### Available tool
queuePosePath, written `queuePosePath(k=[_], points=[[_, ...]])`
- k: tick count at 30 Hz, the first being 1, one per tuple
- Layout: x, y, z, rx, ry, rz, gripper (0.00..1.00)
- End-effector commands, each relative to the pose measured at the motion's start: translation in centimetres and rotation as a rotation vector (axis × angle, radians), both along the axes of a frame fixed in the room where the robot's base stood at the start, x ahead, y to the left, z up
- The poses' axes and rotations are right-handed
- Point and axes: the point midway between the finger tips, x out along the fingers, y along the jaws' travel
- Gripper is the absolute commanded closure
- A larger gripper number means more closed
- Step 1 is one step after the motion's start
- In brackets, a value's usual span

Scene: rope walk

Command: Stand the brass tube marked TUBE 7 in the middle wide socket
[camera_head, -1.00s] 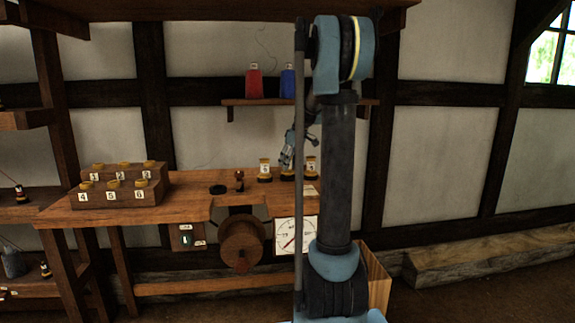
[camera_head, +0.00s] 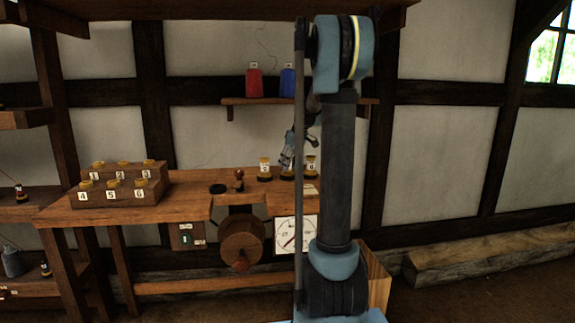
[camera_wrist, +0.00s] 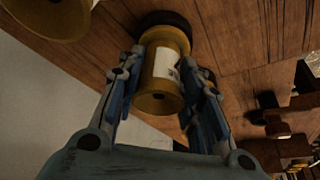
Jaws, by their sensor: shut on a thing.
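My gripper (camera_wrist: 165,95) is shut on a brass tube (camera_wrist: 158,97) with a white label; the label's mark cannot be read. In the wrist view the tube's far end meets a dark round socket (camera_wrist: 178,17) on the bench; I cannot tell how deep it sits. In the head view my gripper (camera_head: 286,163) is at the middle of a row of three places, between a left brass tube (camera_head: 264,163) and a right brass tube (camera_head: 311,162), both upright with labels. The held tube is mostly hidden there. A neighbouring tube (camera_wrist: 45,12) shows at the wrist view's upper left.
A stepped wooden rack (camera_head: 118,192) with several numbered brass-topped tubes stands on the bench's left. A dark ring (camera_head: 218,188) and a wooden knob (camera_head: 239,180) lie between. A shelf (camera_head: 255,101) with red and blue spools is above. A dial (camera_head: 295,234) hangs in front.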

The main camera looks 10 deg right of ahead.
Motion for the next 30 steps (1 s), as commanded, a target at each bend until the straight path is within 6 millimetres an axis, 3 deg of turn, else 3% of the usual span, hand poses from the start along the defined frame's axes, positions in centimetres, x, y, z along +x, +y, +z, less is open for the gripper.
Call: queuePosePath(k=[3,4,6,17,30], points=[[0.0,0.0,-0.2,0.000,0.000,0.000,0.97],[0.0,0.0,-0.2,0.000,0.000,0.000,0.64],[0.0,0.0,-0.2,0.000,0.000,0.000,0.55],[0.0,0.0,0.0,0.000,0.000,0.000,0.55],[-0.8,-0.8,2.5,0.000,0.000,-0.001,0.55]])
